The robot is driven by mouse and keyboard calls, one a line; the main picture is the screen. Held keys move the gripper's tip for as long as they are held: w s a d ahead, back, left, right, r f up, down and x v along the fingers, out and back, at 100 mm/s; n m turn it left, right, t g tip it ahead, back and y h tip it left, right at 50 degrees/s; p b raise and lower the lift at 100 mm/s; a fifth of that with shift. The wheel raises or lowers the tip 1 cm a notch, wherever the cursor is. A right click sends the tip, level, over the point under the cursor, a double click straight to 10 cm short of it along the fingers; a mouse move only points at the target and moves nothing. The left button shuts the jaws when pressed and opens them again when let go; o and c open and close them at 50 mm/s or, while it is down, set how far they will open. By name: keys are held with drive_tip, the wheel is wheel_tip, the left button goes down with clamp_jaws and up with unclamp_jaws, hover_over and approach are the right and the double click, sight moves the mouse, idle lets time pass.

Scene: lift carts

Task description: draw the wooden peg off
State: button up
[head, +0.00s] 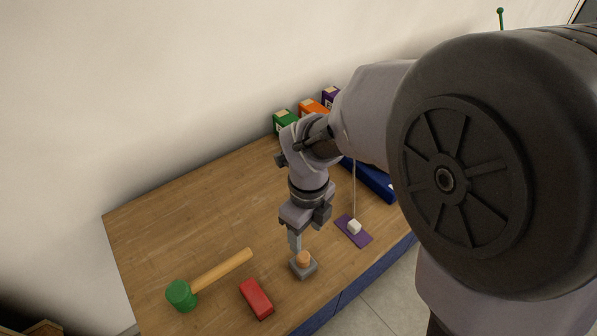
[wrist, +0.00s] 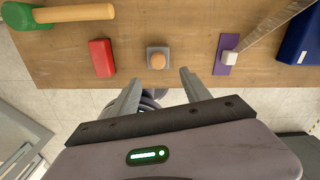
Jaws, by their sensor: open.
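The wooden peg (head: 303,258) is a short light-brown round piece standing upright in a small grey square base (head: 303,270) near the table's front edge. In the wrist view the peg (wrist: 158,61) shows from above, in the middle of the grey base (wrist: 152,51). My gripper (head: 295,243) points down at the peg in the head view. In the wrist view my gripper's two fingers (wrist: 158,88) are spread wide with nothing between them, and the peg lies beyond their tips, roughly midway between them. I cannot tell the exact height of the fingertips above the peg.
A red block (head: 257,299) and a green-headed mallet (head: 182,295) lie left of the base. A purple plate (head: 361,235) with a white cube and thin rod stands to the right. Green, orange and purple boxes (head: 311,107) stand at the back. The table's middle left is clear.

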drive_tip(key=b, duration=0.2)
hover_over(303, 255)
drive_tip(key=f, duration=0.5)
drive_tip(key=shift+d+f, duration=0.25)
drive_tip(key=shift+d, duration=0.1)
drive_tip(key=f, duration=0.1)
drive_tip(key=f+b, duration=0.1)
drive_tip(key=f, duration=0.1)
drive_tip(key=f+b, duration=0.1)
drive_tip(key=f, duration=0.1)
drive_tip(key=shift+a+f, duration=0.2)
drive_tip(key=shift+a, duration=0.15)
drive_tip(key=shift+s+r, duration=0.1)
drive_tip(key=shift+r, duration=0.05)
drive_tip(key=shift+c, duration=0.9)
clamp_jaws()
